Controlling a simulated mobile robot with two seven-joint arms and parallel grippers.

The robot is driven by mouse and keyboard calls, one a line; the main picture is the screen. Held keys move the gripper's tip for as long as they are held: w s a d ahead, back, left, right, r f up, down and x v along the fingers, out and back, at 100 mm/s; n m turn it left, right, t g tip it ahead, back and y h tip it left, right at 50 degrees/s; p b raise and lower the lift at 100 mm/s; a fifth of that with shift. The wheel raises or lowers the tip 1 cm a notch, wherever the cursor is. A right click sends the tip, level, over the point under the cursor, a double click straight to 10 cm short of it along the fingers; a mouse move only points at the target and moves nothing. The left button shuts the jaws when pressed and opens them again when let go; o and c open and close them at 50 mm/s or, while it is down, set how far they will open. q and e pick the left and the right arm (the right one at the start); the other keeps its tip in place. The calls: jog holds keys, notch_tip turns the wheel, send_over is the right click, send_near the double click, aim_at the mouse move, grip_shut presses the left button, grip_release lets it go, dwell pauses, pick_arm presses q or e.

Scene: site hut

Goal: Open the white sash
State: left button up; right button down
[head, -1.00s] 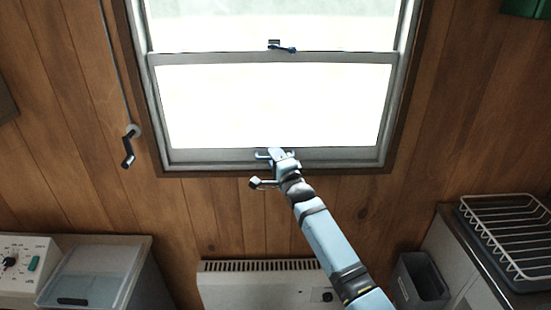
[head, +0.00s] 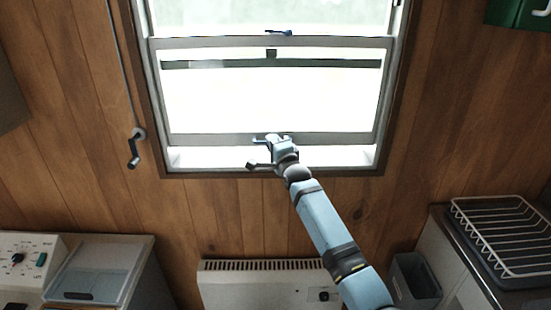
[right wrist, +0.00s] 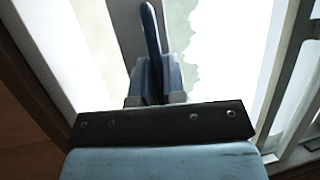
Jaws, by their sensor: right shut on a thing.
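The white sash (head: 340,138) is the lower pane of the window, and its bottom rail stands a little above the sill (head: 215,157), with a bright gap under it. My right gripper (head: 268,140) is shut on the sash's handle at the middle of the bottom rail. In the right wrist view, the fingers (right wrist: 153,80) are closed together around the dark blue handle (right wrist: 151,28) in front of the rail. The catch (head: 278,32) shows on the sash's upper rail. My left gripper is not in view.
A crank on a rod (head: 135,148) hangs on the wood wall left of the window. A heater (head: 265,285) stands below it. A dish rack (head: 500,235) and a grey bin (head: 415,280) are at the right, a lidded clear box (head: 92,272) at the left.

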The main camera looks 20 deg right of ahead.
jog(key=p, duration=0.6)
send_near(266, 97)
jog(key=x, duration=0.3)
jog(key=f+x, duration=0.1)
jog(key=x, duration=0.1)
jog(key=shift+w+r, duration=0.1)
jog(key=shift+r, duration=0.35)
jog(key=c, duration=1.2)
grip_release()
